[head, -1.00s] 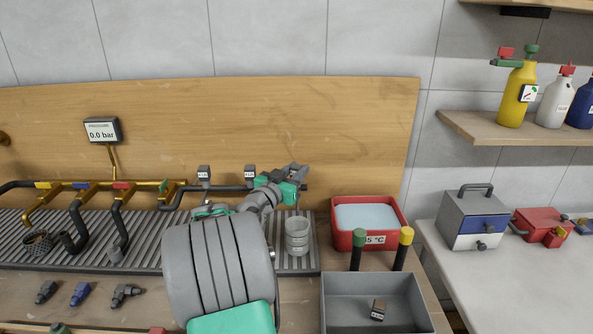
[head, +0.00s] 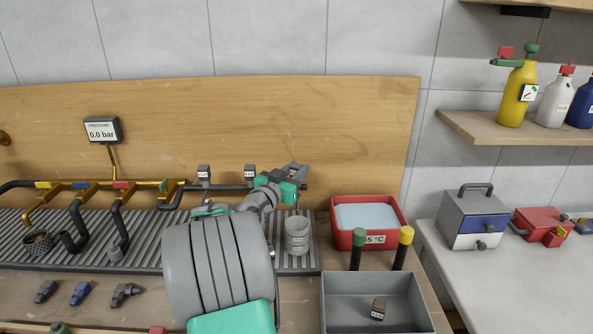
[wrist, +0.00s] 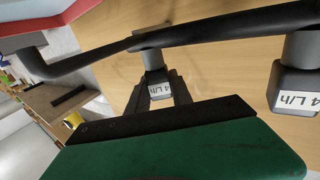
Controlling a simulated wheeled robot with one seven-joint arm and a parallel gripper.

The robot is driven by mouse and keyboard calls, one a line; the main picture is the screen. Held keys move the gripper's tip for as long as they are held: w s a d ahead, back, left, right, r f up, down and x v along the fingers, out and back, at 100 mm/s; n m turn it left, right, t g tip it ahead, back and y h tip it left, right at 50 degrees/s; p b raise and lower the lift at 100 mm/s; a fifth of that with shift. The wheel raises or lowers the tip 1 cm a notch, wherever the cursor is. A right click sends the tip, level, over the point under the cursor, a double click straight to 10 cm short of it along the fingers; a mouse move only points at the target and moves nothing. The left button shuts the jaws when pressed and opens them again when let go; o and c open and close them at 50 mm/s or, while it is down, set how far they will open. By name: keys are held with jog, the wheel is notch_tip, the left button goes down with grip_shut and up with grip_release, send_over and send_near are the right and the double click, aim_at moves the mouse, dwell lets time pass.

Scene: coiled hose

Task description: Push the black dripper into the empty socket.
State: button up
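The black dripper (wrist: 160,91), with a white "4 L/h" label, sits between the two dark fingers of my gripper (wrist: 158,96) in the wrist view. My gripper looks shut on it. The dripper lines up with a grey socket (wrist: 152,60) on the black pipe (wrist: 225,28) and appears to meet it; how deep it sits I cannot tell. In the head view my gripper (head: 297,172) is at the right end of the pipe (head: 228,188), and its fingers and wrist hide the dripper and socket. Another labelled dripper (wrist: 293,90) is fixed on the pipe alongside.
Two fixed drippers (head: 204,173) stand on the pipe left of my gripper. Below are a slatted grate (head: 145,255) and a stack of clear cups (head: 297,235). A red water basin (head: 338,240) and a grey bin (head: 335,300) holding a small dark labelled block (head: 378,309) are at right.

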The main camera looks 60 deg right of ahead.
jog(key=o, duration=0.5)
jog(key=shift+f, duration=0.1)
jog(key=shift+o, duration=0.2)
jog(key=shift+a, duration=0.15)
jog(key=a+b, duration=0.1)
jog(key=a, duration=0.6)
jog(key=shift+w+a, duration=0.2)
jog(key=shift+a, duration=0.05)
